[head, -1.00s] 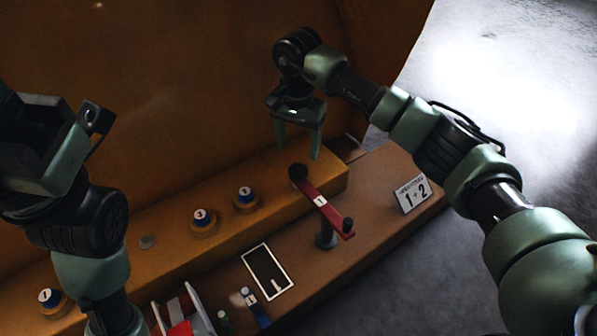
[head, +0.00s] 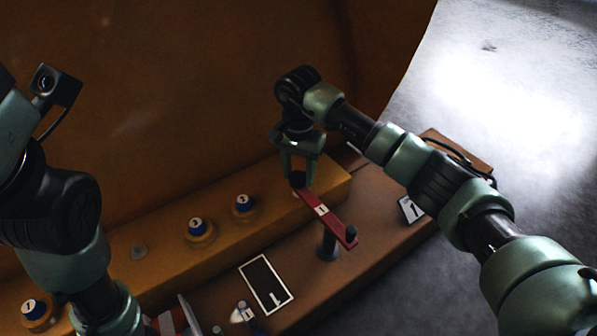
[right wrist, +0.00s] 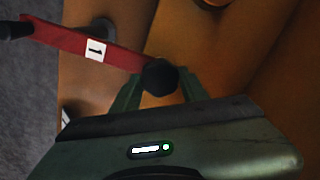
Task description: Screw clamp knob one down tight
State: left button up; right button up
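Clamp knob one (head: 298,180) is a dark knob at the far end of the red clamp bar (head: 334,223), which is labelled 1. My right gripper (head: 299,174) points down over it with one finger on each side. In the right wrist view the black knob (right wrist: 160,76) fills the gap between the green fingertips (right wrist: 160,84), and they look closed on it. The knob's underside and stem are hidden. The red bar also shows there (right wrist: 70,40) with its white 1 label. My left gripper is out of frame; only its arm shows at the left.
A dark post (head: 328,245) carries the bar. Blue-topped round parts (head: 241,203) (head: 197,227) (head: 34,308) stand along the orange ledge. A white-framed black panel (head: 266,284) lies in front. A number sign (head: 411,209) stands right, partly behind my right arm. Orange wall rises behind.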

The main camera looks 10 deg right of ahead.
jog(key=shift+c, duration=1.1)
